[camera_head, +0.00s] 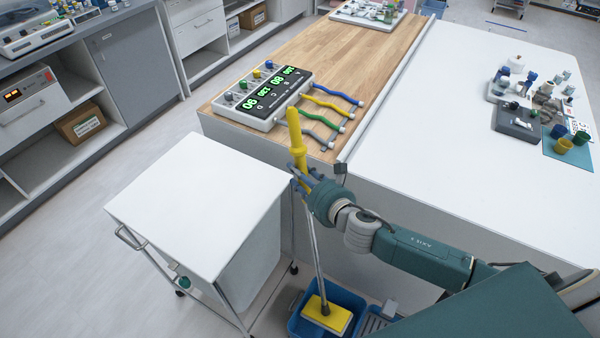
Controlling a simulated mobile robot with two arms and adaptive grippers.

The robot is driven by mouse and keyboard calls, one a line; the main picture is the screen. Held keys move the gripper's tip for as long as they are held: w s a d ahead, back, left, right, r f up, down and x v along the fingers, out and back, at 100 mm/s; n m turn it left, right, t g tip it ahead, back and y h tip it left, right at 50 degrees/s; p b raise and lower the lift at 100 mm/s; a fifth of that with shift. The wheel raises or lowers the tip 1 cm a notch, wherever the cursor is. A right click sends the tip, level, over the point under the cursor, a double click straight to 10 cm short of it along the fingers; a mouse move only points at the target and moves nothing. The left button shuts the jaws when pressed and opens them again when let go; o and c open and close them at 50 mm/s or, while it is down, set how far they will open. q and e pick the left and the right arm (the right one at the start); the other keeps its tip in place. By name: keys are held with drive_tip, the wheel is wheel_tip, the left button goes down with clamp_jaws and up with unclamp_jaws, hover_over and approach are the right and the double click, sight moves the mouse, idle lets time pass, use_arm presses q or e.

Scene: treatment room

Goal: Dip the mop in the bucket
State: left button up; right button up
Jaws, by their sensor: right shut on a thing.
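The mop has a yellow grip (296,135) at the top, a grey metal shaft (314,245) and a yellow rectangular head (327,315). My own arm and body cover part of the floor right of the bucket. My left gripper is not in view.
A white cart (205,200) stands left of the bucket. The wooden and white table (440,120) is behind the mop, with a control box (262,95) and coloured cables near its edge. Cabinets (125,60) line the left. Floor at lower left is clear.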

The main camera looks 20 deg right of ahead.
sight(295, 139)
wheel_tip(295, 139, down, 11)
drive_tip(key=b, duration=0.8)
idle(0.7)
wheel_tip(295, 139, up, 21)
drive_tip(key=p, duration=2.1)
drive_tip(key=shift+f, duration=0.2)
drive_tip(key=shift+r+p, duration=0.95)
drive_tip(key=shift+r, duration=0.2)
idle(0.9)
drive_tip(key=shift+r, duration=1.95)
